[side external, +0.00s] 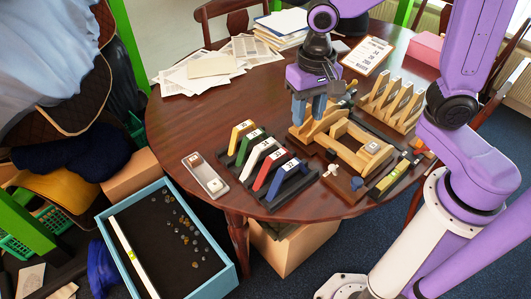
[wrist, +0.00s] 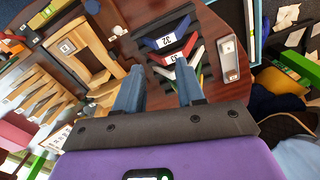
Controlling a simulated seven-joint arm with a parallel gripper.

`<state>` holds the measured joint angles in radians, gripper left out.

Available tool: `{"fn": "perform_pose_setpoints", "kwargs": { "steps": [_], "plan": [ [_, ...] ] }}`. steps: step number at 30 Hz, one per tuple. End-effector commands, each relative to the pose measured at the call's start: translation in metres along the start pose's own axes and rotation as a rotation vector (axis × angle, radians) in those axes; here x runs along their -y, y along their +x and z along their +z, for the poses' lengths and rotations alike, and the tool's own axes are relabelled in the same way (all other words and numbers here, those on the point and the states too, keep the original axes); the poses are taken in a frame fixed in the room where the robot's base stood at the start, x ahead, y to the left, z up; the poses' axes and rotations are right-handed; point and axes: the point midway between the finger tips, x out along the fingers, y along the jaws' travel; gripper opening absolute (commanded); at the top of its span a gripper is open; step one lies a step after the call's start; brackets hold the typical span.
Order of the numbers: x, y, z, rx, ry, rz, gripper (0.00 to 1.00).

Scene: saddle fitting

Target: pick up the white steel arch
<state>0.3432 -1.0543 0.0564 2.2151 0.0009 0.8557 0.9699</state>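The white steel arch (side external: 256,159) stands in a black slotted rack (side external: 297,192) on the round table, between a green arch (side external: 247,146) and a red arch (side external: 267,171). My gripper (side external: 309,112) is above the table, behind and to the right of the rack, near the wooden frame, and apart from the white arch. In the wrist view my gripper (wrist: 160,68) has its two blue-grey fingers spread, with nothing held between them.
A yellow arch (side external: 240,135) and a blue arch (side external: 286,179) share the rack. A wooden frame (side external: 358,155) stands to its right, a wooden slotted stand (side external: 390,105) behind. A metal tray (side external: 207,178) lies left; papers (side external: 205,70) lie behind. A blue-rimmed box (side external: 140,199) is below.

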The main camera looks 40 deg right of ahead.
Motion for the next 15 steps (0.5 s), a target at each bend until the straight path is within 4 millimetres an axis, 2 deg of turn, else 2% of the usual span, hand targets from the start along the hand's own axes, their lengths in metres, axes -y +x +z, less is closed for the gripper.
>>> {"fn": "perform_pose_setpoints", "kwargs": {
  "steps": [6,15],
  "plan": [
    [0.024,0.013,-0.044,0.001,0.416,0.007,0.38],
    [0.042,0.035,-0.098,0.000,0.978,0.013,0.38]
  ]
}}
